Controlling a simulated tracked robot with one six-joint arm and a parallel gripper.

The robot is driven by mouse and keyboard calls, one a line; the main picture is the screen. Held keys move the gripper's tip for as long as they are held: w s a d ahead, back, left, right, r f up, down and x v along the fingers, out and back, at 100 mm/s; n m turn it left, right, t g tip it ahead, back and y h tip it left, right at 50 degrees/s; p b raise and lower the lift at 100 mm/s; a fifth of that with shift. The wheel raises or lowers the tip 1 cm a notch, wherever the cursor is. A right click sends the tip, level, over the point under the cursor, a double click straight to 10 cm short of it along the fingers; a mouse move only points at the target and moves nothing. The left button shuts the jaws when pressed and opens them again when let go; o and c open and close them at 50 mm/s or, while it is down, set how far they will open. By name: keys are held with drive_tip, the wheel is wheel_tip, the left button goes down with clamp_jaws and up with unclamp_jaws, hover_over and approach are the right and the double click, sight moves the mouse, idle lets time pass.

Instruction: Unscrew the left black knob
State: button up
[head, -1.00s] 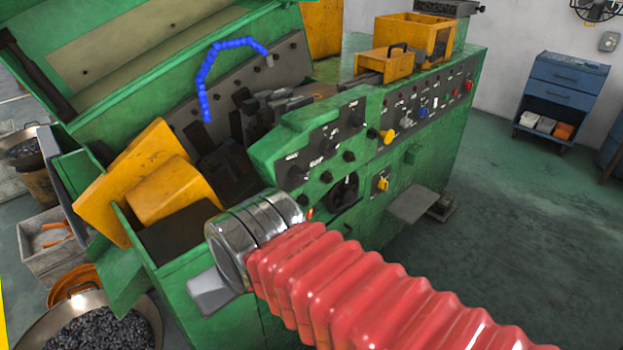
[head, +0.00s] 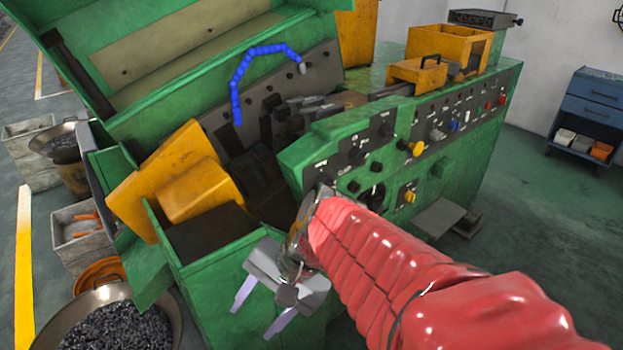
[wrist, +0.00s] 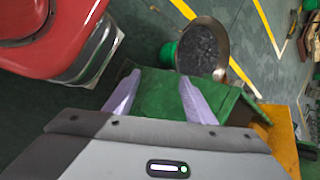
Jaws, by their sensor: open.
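The green heading machine (head: 215,255) has a sloped panel with several black knobs. One black knob (head: 353,187) is low on the panel's left part, with another (head: 377,167) to its right and a third (head: 356,152) above. I cannot tell which one is meant by the left knob. My gripper (head: 253,325) is open and empty, its two pale fingers pointing down and left in front of the machine's green box, below and left of the knobs. In the wrist view my gripper (wrist: 159,78) points toward the green box and floor; no knob shows there.
A yellow guard (head: 165,180) leans on the machine's left. A pan of dark pieces (head: 120,325) stands on the floor at lower left. A yellow knob (head: 417,149) and other controls are farther right. A blue cabinet (head: 590,105) stands at far right; floor before it is clear.

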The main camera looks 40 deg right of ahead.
drive_tip(key=m, duration=0.2)
drive_tip(key=m+t+h, duration=0.5)
drive_tip(key=m+t, duration=1)
drive_tip(key=m, duration=1.2)
approach(326, 183)
drive_tip(key=s, duration=0.1)
drive_tip(key=s+d+f, duration=0.1)
drive_tip(key=s, duration=0.3)
drive_tip(key=shift+d+f, duration=0.25)
drive_tip(key=shift+f, duration=0.05)
drive_tip(key=shift+w+y, duration=0.1)
drive_tip(key=shift+y, duration=0.2)
drive_tip(key=w, duration=1.3)
drive_tip(key=shift+w+a, duration=0.25)
drive_tip(key=shift+w, duration=0.15)
